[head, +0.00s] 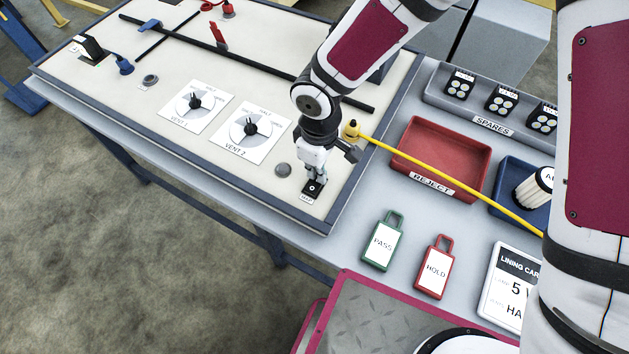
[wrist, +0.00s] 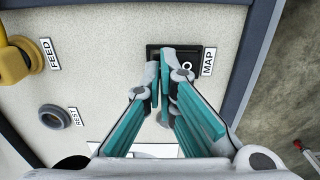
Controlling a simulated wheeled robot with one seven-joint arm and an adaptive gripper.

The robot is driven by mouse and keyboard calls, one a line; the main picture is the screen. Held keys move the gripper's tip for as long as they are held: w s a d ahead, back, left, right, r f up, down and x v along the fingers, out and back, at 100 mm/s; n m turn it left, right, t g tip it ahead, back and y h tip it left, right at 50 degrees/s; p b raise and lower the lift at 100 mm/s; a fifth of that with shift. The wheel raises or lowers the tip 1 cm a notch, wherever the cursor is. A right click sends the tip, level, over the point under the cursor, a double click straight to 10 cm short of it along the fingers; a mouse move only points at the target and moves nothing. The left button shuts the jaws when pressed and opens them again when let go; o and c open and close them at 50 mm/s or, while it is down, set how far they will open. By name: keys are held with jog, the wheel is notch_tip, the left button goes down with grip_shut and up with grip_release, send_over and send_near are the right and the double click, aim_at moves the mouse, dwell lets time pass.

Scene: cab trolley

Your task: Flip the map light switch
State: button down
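The map light switch is a small black plate with a switch, labelled MAP, at the near right corner of the cream panel. It shows in the head view (head: 314,188) and at the top of the wrist view (wrist: 188,57). My gripper (head: 319,176) points down right over it, and in the wrist view its fingertips (wrist: 160,72) overlap the plate's left part. The fingers are drawn together with nothing seen between them. They hide part of the switch, so I cannot tell its position or whether they touch it.
A round grey REST button (wrist: 54,117) and a yellow FEED fitting (wrist: 17,60) are nearby. A yellow cable (head: 440,183) runs right, past a red REJECT tray (head: 440,150). Green PASS (head: 382,243) and red HOLD (head: 434,268) tags lie on the trolley. VENT dials (head: 250,129) are left.

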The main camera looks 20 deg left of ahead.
jog(key=shift+f, duration=0.25)
jog(key=shift+r+p, duration=2.15)
jog(key=shift+r, duration=1.4)
